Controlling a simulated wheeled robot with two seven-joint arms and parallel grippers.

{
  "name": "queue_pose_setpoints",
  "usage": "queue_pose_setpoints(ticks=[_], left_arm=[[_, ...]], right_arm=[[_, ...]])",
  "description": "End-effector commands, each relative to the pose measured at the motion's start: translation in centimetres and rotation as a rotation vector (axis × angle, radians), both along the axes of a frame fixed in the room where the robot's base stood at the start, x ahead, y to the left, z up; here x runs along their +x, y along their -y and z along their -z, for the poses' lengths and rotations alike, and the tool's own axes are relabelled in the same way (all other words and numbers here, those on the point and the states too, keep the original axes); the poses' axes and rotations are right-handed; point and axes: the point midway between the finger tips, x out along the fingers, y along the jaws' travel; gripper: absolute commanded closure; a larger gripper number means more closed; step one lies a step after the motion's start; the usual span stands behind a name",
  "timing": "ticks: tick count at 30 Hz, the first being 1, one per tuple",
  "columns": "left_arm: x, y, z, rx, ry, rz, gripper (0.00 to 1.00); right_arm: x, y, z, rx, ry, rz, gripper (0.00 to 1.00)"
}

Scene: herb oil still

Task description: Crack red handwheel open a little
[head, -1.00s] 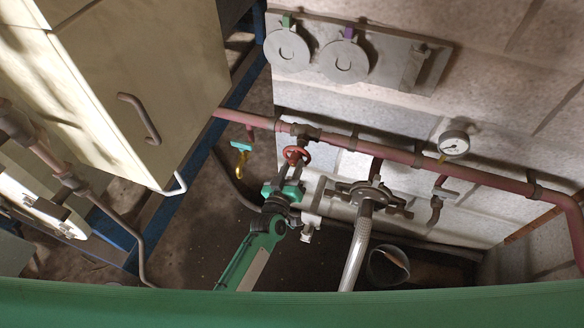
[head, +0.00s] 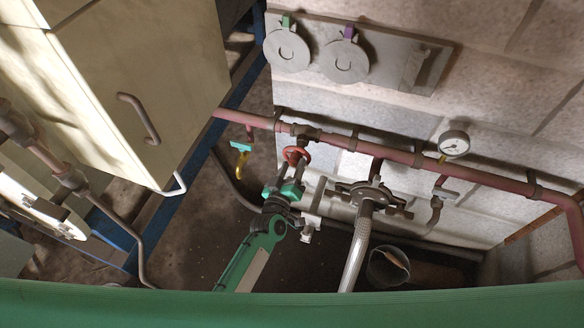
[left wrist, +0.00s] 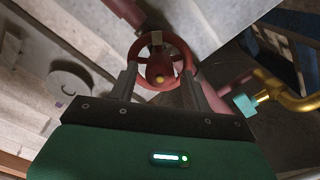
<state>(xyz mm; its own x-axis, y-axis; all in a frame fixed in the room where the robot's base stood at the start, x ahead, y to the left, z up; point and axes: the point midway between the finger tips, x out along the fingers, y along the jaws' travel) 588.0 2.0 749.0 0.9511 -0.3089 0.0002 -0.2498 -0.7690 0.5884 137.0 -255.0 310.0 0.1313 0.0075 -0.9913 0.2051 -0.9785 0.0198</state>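The red handwheel (head: 301,152) sits on a valve below the dull red pipe along the wall. It also shows in the left wrist view (left wrist: 138,51), with a small yellowish tip at its hub. My left gripper (head: 291,174) is close in front of the wheel, coming from below. In the left wrist view its two fingers (left wrist: 160,82) stand apart on either side of the wheel's near part, with the hub between them in the picture. Whether either finger touches the rim cannot be told. My right gripper is not in view.
The red pipe (head: 400,156) runs across the wall, with a round gauge (head: 454,144) at right. A yellow handle with a teal end (head: 241,147) hangs left of the wheel. A braided hose (head: 357,250) stands right of my left arm. A cream cabinet (head: 150,70) is at left.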

Motion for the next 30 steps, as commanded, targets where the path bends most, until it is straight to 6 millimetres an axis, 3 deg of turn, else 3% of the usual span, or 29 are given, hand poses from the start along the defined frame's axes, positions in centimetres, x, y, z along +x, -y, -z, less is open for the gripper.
queue_pose_setpoints(ticks=[9, 14, 24, 30], left_arm=[[-0.1, 0.0, 0.0, 0.001, 0.000, 0.000, 0.47], [-1.1, -0.4, 0.1, 0.001, -0.001, 0.000, 0.47], [-7.1, -2.3, 0.3, 0.001, -0.003, 0.000, 0.47], [-10.5, -3.4, 0.2, 0.002, -0.002, 0.000, 0.47]], right_arm=[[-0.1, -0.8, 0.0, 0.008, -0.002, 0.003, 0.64], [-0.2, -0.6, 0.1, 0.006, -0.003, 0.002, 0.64], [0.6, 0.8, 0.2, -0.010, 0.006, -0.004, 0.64], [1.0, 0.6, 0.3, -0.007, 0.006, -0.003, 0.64]])
